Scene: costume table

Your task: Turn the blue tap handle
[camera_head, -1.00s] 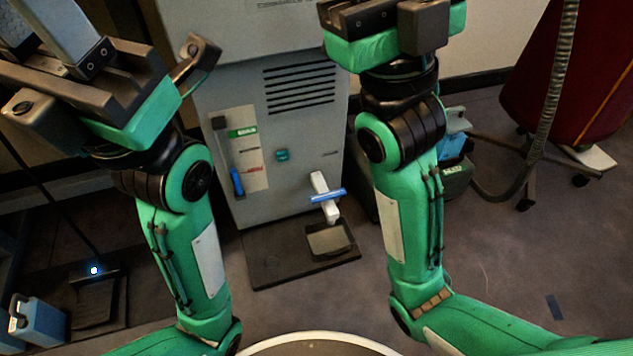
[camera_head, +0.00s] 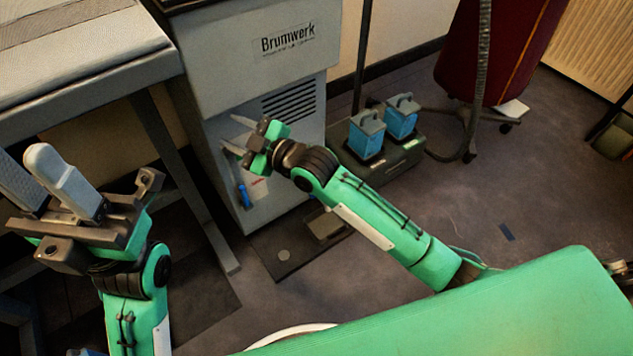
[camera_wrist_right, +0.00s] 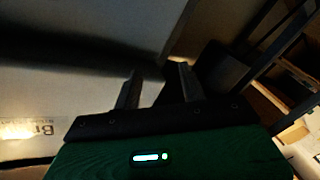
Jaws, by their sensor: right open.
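My right gripper (camera_head: 232,135) is up against or close to the machine's front, left of the vent slots. In the right wrist view its two fingers (camera_wrist_right: 158,84) stand apart with nothing between them. My left gripper (camera_head: 42,178) is at the lower left, away from the machine, its fingers pointing up; whether it is open is unclear.
A blue-marked gauge strip (camera_head: 243,194) is on the machine's left front. A dark drip tray (camera_head: 326,226) lies at its foot. A grey table (camera_head: 160,140) stands left. Two blue canisters (camera_head: 367,136) stand on a dark box at right.

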